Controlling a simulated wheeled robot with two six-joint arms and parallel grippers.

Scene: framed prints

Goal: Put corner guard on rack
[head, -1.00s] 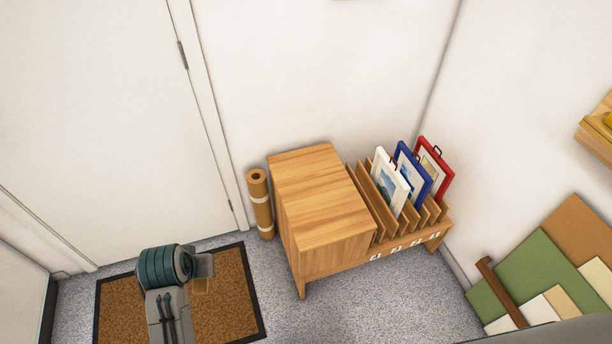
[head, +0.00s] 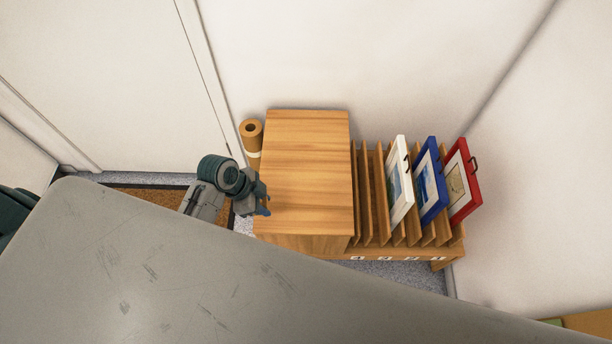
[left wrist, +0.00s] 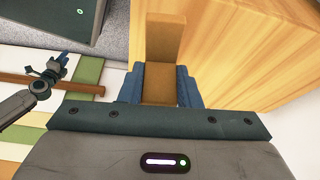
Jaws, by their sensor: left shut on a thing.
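My left gripper (head: 264,204) is beside the left edge of the wooden cabinet top. In the left wrist view its blue fingers are shut on a brown, angled corner guard (left wrist: 165,38). The guard sticks out beyond the fingers, with the wood surface close on its right. I cannot make out the guard in the head view. The wooden rack (head: 368,222) stands right of the cabinet, with upright dividers. My right gripper (left wrist: 52,72) shows small at the left of the left wrist view; its jaw state is unclear.
The cabinet (head: 308,170) has a bare top. White (head: 399,185), blue (head: 431,180) and red (head: 463,180) framed prints stand in the rack's right slots. Left slots look empty. A brown roll (head: 251,135) stands left of the cabinet.

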